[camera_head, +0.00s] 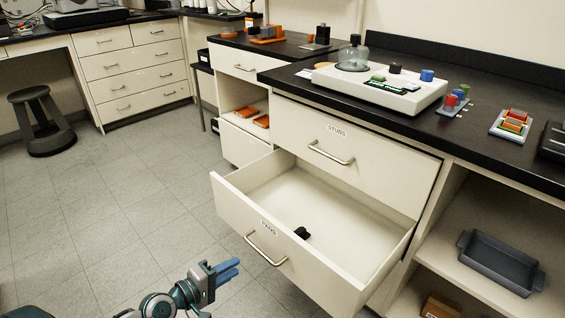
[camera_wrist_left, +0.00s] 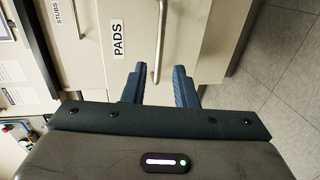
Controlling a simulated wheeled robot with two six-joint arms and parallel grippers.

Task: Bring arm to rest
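My left gripper (camera_head: 227,270) is at the bottom of the head view, in front of and a little below the open PADS drawer (camera_head: 240,222). In the left wrist view my left gripper (camera_wrist_left: 159,88) has its two blue fingers spread apart with nothing between them. The PADS drawer handle (camera_wrist_left: 161,40) lies ahead of the fingers, and the fingers do not appear to hold it. The drawer is pulled out, and a small black object (camera_head: 302,233) lies inside it. My right gripper is not in view.
The STUBS drawer (camera_head: 350,150) above is shut. The counter holds a white instrument (camera_head: 400,97) with a glass dome and several coloured parts. A grey tray (camera_head: 500,262) sits on the right shelf. A dark stool (camera_head: 42,120) stands at left, with clear floor between.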

